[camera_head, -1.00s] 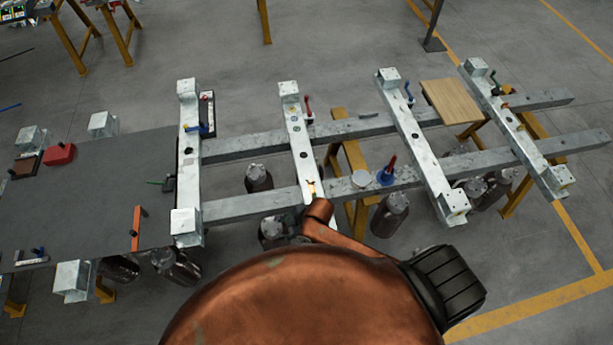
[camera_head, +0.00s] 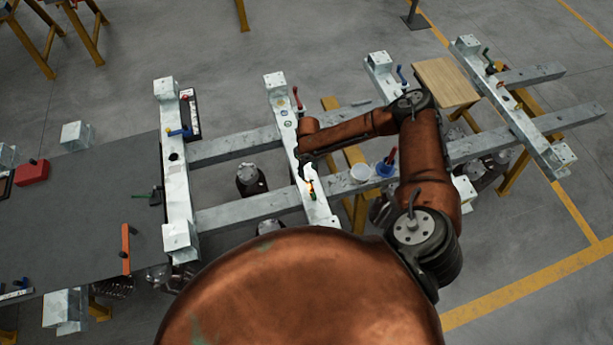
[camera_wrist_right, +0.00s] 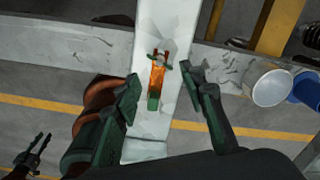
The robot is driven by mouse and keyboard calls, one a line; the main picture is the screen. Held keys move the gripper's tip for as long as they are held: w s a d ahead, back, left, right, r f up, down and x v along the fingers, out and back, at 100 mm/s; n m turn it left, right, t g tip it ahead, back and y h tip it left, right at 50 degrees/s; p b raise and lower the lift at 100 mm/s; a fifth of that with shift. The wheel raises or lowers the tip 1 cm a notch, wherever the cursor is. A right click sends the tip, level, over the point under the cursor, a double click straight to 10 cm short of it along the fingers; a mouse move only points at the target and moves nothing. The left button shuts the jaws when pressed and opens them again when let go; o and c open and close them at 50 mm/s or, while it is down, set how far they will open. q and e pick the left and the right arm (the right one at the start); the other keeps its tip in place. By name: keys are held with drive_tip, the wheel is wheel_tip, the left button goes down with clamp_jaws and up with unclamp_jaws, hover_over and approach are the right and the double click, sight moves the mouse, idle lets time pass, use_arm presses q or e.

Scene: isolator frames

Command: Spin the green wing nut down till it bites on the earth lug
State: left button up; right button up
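A small orange lug with green parts (camera_head: 311,188) lies on the pale metal crossbar (camera_head: 285,125). In the right wrist view the orange lug (camera_wrist_right: 156,78) has a small green winged piece (camera_wrist_right: 158,64) at its far end, probably the wing nut, and a green block (camera_wrist_right: 153,102) at its near end. My right gripper (camera_wrist_right: 161,88) is open, its dark green fingers on either side of the lug, apart from it and holding nothing. In the head view its fingers are small and hard to make out. A dark gripper (camera_wrist_right: 36,148), seemingly my left, shows small at lower left; its jaws are unclear.
A white cup (camera_head: 362,173) and a blue item with a red handle (camera_head: 386,167) stand right of the lug on the long rail (camera_head: 250,208). A red-handled clamp (camera_head: 297,97) sits farther up the crossbar. A grey panel (camera_head: 90,215) lies at left.

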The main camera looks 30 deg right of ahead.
sight(307, 179)
wheel_tip(307, 179, down, 7)
drive_tip(key=shift+a+p, duration=0.15)
drive_tip(key=shift+p, duration=0.15)
clamp_jaws()
idle(0.5)
